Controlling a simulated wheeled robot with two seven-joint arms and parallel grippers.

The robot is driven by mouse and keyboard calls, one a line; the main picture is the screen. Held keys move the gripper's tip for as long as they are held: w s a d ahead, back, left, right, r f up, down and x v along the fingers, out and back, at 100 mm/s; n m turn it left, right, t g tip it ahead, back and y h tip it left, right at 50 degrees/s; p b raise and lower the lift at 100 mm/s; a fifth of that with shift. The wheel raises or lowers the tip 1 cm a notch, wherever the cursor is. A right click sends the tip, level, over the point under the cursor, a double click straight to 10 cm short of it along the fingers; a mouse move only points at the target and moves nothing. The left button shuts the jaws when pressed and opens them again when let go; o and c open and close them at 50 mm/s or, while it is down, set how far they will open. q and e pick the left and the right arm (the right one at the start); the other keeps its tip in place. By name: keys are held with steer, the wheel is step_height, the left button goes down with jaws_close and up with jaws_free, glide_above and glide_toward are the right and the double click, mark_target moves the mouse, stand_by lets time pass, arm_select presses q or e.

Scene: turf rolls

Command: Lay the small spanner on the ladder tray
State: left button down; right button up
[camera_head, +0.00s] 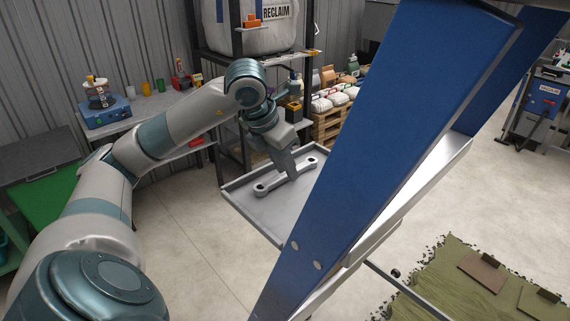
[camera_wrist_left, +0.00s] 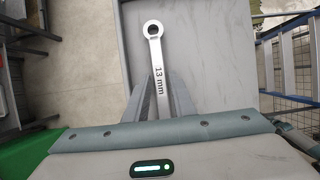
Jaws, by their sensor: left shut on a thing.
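The small spanner (camera_head: 272,184) is a silver bar with ring ends, over the grey ladder tray (camera_head: 262,217) in the head view. In the left wrist view the spanner (camera_wrist_left: 157,62) is marked "13 mm" and points away from me, over the tray's grey surface (camera_wrist_left: 215,70). My left gripper (camera_head: 290,175) is shut on the spanner's middle; its fingers (camera_wrist_left: 162,100) also show in the wrist view. The spanner lies flat on or just above the tray; I cannot tell whether it touches. My right gripper is not in view.
The ladder's blue rail (camera_head: 400,130) stands close on the right of the tray. A bench with a blue device (camera_head: 107,112) is at the back left. Shelving with a white reclaim sack (camera_head: 260,35) stands behind. Open floor (camera_head: 200,240) lies left of the tray.

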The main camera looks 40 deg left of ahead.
arm_select(q)
steer(key=c, duration=1.5)
jaws_free()
steer(key=shift+r, duration=0.1)
steer(key=shift+r, duration=0.1)
steer(key=shift+s+r+b, duration=0.3)
steer(key=shift+r+b, duration=0.05)
steer(key=shift+r, duration=0.3)
steer(key=shift+b+v, duration=0.65)
steer(key=shift+v, duration=4.5)
